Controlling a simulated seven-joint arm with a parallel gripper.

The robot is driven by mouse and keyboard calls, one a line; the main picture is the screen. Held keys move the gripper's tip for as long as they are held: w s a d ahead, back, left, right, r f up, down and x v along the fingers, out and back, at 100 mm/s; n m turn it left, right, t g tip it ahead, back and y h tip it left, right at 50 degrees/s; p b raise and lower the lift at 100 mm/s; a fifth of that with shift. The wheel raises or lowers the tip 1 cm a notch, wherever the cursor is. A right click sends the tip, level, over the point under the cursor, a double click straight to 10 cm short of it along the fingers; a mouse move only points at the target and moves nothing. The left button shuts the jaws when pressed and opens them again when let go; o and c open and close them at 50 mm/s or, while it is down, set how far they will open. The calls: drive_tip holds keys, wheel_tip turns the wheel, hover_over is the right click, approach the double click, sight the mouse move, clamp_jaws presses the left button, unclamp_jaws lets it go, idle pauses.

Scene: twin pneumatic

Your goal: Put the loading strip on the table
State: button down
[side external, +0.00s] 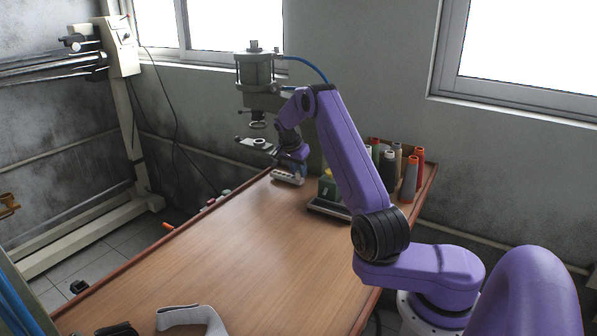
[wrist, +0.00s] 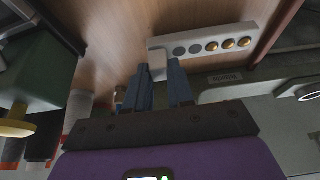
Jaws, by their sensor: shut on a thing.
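The loading strip (wrist: 218,40) is a pale grey-white bar with a row of round sockets, some with brass-coloured pieces and some dark. In the wrist view its near end lies at the blue fingers of my gripper (wrist: 160,85), which is shut on it. In the side view the strip (side external: 287,177) shows small and pale below my gripper (side external: 291,164), over the far end of the wooden table (side external: 220,230). I cannot tell whether the strip touches the table top.
The pneumatic press (side external: 257,75) stands at the table's far end, close to my gripper. A green-topped item on a dark base (side external: 328,205) and several thread spools (side external: 390,165) stand to the right. A grey-white band (side external: 190,318) lies at the front. The table's middle is clear.

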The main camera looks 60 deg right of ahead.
drive_tip(key=shift+f, duration=0.3)
drive_tip(key=shift+f, duration=0.15)
drive_tip(key=c, duration=1)
unclamp_jaws()
